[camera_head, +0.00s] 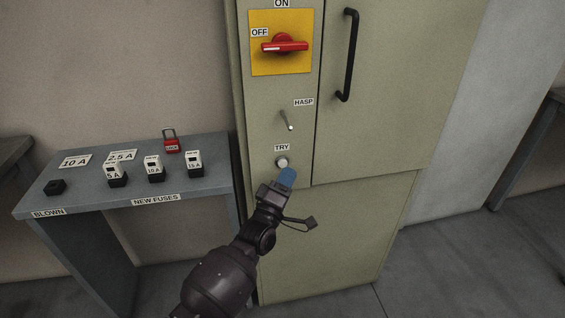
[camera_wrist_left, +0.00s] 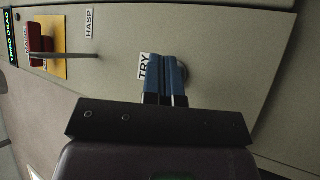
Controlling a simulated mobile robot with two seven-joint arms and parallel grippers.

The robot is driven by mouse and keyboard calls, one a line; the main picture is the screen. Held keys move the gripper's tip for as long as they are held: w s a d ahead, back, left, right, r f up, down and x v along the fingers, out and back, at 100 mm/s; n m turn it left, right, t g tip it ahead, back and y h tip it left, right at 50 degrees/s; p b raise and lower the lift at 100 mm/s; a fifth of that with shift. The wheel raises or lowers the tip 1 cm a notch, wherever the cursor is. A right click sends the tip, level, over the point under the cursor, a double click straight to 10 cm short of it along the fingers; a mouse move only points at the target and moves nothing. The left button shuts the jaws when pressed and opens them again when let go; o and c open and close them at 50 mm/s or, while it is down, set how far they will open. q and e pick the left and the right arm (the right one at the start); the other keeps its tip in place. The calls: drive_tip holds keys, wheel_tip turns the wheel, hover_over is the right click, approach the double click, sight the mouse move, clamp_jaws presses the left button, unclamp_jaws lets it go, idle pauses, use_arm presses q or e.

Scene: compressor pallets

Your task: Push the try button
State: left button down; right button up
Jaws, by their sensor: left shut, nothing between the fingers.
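The try button (camera_head: 281,162) is a round pale knob on the green-grey cabinet panel, just under the TRY label (camera_head: 282,148). My left gripper (camera_head: 287,176) has blue fingers that are shut and empty. Its fingertips are at the lower right edge of the button in the head view; I cannot tell whether they touch it. In the left wrist view the blue fingers (camera_wrist_left: 172,72) reach over the TRY label (camera_wrist_left: 145,66), and they hide most of the button (camera_wrist_left: 184,70). My right gripper is in neither view.
Above the button are the hasp lever (camera_head: 287,122) and a red rotary switch (camera_head: 285,46) on a yellow plate. A black door handle (camera_head: 348,55) is at upper right. A side table (camera_head: 90,200) at left holds fuses and a red padlock (camera_head: 171,145).

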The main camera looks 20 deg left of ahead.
use_arm(q)
drive_tip(key=s+d+p, duration=0.1)
drive_tip(key=s+d, duration=0.2)
drive_tip(key=s, duration=0.2)
drive_tip(key=shift+d+p, duration=0.2)
drive_tip(key=shift+p, duration=0.2)
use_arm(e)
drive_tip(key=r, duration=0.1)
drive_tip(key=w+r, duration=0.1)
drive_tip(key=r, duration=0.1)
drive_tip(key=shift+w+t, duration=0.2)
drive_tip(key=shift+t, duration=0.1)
